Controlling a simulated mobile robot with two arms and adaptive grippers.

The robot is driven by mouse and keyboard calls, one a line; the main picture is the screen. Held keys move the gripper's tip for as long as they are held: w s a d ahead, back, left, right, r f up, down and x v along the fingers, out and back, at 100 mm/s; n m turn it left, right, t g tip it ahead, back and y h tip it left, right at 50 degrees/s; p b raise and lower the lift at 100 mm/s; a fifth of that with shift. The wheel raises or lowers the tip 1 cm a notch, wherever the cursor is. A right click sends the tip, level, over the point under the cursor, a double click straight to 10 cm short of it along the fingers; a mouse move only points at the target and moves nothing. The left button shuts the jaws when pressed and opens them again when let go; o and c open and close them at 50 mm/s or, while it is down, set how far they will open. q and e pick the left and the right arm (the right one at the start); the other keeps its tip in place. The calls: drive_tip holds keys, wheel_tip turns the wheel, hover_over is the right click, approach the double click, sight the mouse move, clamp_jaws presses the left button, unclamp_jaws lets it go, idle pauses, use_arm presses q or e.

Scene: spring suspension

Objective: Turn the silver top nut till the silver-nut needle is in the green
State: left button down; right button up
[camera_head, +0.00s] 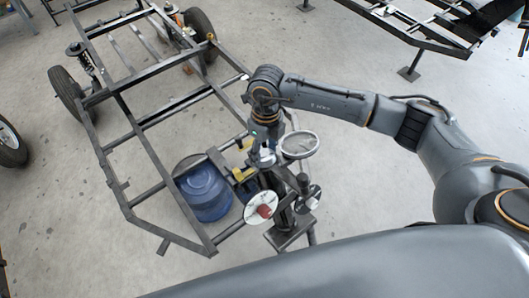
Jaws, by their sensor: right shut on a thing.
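My right gripper (264,154) points down at the top of a dark stand (286,238), beside the frame. It is shut on a small bright silver piece at the stand's top, which looks like the silver top nut; the fingers and wrist mostly hide it. A white disc (259,199) with a red patch faces up below the gripper. A round, silver-rimmed dish or dial (300,144) sits just right of the gripper. No needle or green zone can be made out at this size. My left gripper is not in view.
A dark metal vehicle frame (150,165) with wheels (68,92) stands at left and top. A blue round container (203,190) is left of the stand. Another frame (425,30) is at top right. Bare concrete floor lies between them.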

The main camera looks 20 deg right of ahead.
sight(266, 150)
idle(0.4)
drive_tip(key=o, duration=1.2)
drive_tip(key=r, duration=0.8)
drive_tip(key=w+r, duration=0.1)
drive_tip(key=r, duration=0.3)
drive_tip(key=shift+w+d, duration=0.1)
drive_tip(key=shift+d, duration=0.25)
